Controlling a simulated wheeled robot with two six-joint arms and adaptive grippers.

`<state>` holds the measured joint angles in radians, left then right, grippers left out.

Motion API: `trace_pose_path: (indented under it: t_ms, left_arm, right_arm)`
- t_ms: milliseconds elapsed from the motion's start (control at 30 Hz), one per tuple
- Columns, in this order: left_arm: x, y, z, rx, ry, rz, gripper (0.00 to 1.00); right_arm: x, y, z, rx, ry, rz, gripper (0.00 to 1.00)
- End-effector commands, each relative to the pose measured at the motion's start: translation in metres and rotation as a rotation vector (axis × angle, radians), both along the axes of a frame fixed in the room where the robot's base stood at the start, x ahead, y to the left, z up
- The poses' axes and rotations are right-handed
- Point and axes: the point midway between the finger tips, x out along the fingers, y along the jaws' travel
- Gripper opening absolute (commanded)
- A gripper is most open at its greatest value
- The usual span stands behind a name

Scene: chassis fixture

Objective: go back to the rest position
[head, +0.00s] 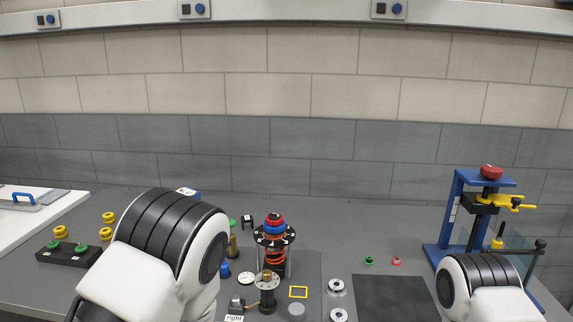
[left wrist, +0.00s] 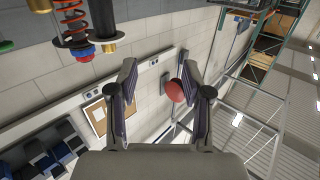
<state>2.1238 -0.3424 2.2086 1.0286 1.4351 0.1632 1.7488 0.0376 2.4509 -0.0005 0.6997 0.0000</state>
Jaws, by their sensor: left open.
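My left gripper (left wrist: 158,64) shows in the left wrist view, open, with its two fingers apart. I see nothing gripped between them. A red rounded thing (left wrist: 174,91) appears beside the right finger; I cannot tell how far away it is. In the head view my left arm covers the lower left of the bench, and its gripper is hidden. My right arm shows at the lower right, and its gripper is not visible. A shock-absorber-like assembly with a red-orange spring (head: 274,240) stands upright mid-bench. A spring assembly also shows upside down in the left wrist view (left wrist: 72,22).
A blue press frame (head: 455,215) with a red knob stands at the right. A dark mat (head: 395,300) lies before it. Yellow rings (head: 60,232) and a black block (head: 60,254) with green knobs are at the left. Small metal parts (head: 336,286) lie mid-bench.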

Motion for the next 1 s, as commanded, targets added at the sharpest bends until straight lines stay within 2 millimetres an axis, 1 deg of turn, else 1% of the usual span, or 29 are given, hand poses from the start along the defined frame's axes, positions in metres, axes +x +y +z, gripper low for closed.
trace_pose_path:
  t_ms: [33, 167, 267, 367, 400, 467, 500, 567, 600, 633, 700, 800, 867, 1000]
  left_arm:
    - [-0.006, 0.007, -0.014, -0.011, 0.030, 0.018, 0.49]
    - [-0.026, 0.022, -0.054, -0.041, 0.128, 0.037, 0.49]
    - [-0.044, 0.029, -0.094, -0.093, 0.250, 0.018, 0.49]
    - [-0.072, 0.031, -0.145, -0.174, 0.421, -0.025, 0.49]
    - [-0.088, 0.028, -0.168, -0.220, 0.509, -0.052, 0.49]
    - [-0.118, 0.022, -0.203, -0.298, 0.657, -0.099, 0.49]
    - [-0.142, 0.013, -0.226, -0.359, 0.770, -0.144, 0.49]
    - [-0.181, -0.004, -0.253, -0.453, 0.941, -0.222, 0.49]
    - [-0.206, -0.017, -0.265, -0.509, 1.049, -0.285, 0.49]
    - [-0.222, -0.028, -0.270, -0.547, 1.123, -0.335, 0.49]
    - [-0.252, -0.050, -0.273, -0.601, 1.269, -0.460, 0.49]
    - [-0.275, -0.067, -0.274, -0.627, 1.396, -0.569, 0.49]
    - [-0.280, -0.069, -0.274, -0.628, 1.421, -0.581, 0.49]
    - [-0.280, -0.069, -0.274, -0.628, 1.421, -0.581, 0.49]
  right_arm:
    - [0.000, 0.000, 0.001, 0.000, -0.001, -0.002, 0.54]
    - [0.001, 0.000, 0.000, 0.000, -0.003, -0.003, 0.54]
    - [0.001, -0.001, 0.000, 0.000, -0.003, -0.004, 0.54]
    - [0.001, 0.000, 0.000, 0.000, -0.003, -0.003, 0.54]
    - [0.001, 0.000, 0.000, 0.000, -0.003, -0.003, 0.54]
    - [0.001, 0.000, 0.000, 0.000, -0.002, -0.002, 0.54]
    - [0.001, 0.000, 0.000, 0.000, -0.002, -0.002, 0.54]
    - [0.001, 0.000, 0.000, 0.000, -0.002, -0.002, 0.54]
    - [0.001, 0.000, 0.001, 0.000, -0.002, -0.002, 0.54]
    - [0.001, 0.000, 0.001, 0.000, -0.002, -0.002, 0.54]
    - [0.001, 0.000, 0.000, 0.000, -0.002, -0.003, 0.54]
    - [0.001, 0.000, 0.000, 0.000, -0.003, -0.003, 0.54]
    - [0.001, 0.000, 0.000, 0.000, -0.003, -0.003, 0.54]
    - [0.001, 0.000, 0.000, 0.000, -0.003, -0.003, 0.54]
